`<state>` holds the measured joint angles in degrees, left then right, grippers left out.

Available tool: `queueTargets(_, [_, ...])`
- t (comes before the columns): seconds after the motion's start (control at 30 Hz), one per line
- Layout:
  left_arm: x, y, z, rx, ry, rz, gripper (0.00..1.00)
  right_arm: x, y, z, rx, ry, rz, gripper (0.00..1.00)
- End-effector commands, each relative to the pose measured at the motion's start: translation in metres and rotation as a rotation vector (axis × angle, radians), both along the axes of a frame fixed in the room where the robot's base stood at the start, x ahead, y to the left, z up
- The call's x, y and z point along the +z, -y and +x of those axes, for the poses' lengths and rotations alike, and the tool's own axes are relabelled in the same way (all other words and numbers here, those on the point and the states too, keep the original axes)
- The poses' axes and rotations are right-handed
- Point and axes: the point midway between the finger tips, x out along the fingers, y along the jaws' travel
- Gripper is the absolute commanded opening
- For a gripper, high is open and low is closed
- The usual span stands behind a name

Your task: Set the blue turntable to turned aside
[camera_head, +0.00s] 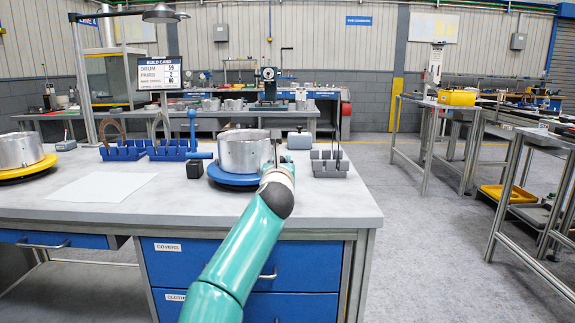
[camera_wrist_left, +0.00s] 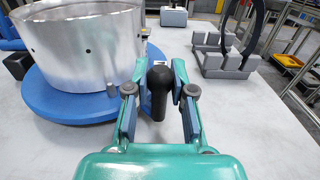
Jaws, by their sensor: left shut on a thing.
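The blue turntable (camera_head: 234,179) sits near the right end of the workbench, with a silver metal drum (camera_head: 245,152) on top. In the left wrist view the turntable (camera_wrist_left: 62,108) fills the left side, under the drum (camera_wrist_left: 85,45). My left gripper (camera_head: 277,163) is at the turntable's right edge. In the left wrist view its fingers (camera_wrist_left: 158,97) stand on either side of a black rounded handle (camera_wrist_left: 157,82) beside the turntable, shut on it. Where the handle joins the turntable is hidden. My right gripper is in neither view.
A grey slotted block (camera_head: 329,168) and a small grey box (camera_head: 299,140) stand right of the turntable. Blue slotted racks (camera_head: 124,152) and a yellow turntable (camera_head: 28,172) with another drum are on the left. A white sheet (camera_head: 103,187) lies between.

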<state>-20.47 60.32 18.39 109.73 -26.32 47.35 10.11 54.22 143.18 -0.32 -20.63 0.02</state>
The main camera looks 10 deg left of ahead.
Motion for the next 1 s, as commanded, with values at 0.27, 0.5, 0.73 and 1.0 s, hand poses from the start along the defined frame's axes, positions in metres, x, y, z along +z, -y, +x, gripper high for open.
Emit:
queueTargets(0.27, [-0.0037, 0.0, 0.0002, 0.021, -0.003, 0.0, 0.0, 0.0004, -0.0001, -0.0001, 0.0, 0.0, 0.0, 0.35])
queueTargets(0.5, [-0.005, 0.0016, 0.0004, 0.019, -0.005, 0.001, 0.0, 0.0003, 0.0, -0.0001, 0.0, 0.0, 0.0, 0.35])
queueTargets(0.73, [-0.0049, 0.0002, 0.0007, 0.021, -0.004, 0.001, 0.5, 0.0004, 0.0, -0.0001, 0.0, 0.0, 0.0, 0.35])
queueTargets(1.0, [-0.0031, -0.0035, 0.0007, 0.026, -0.002, -0.001, 0.5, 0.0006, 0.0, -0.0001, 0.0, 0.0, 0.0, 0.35])
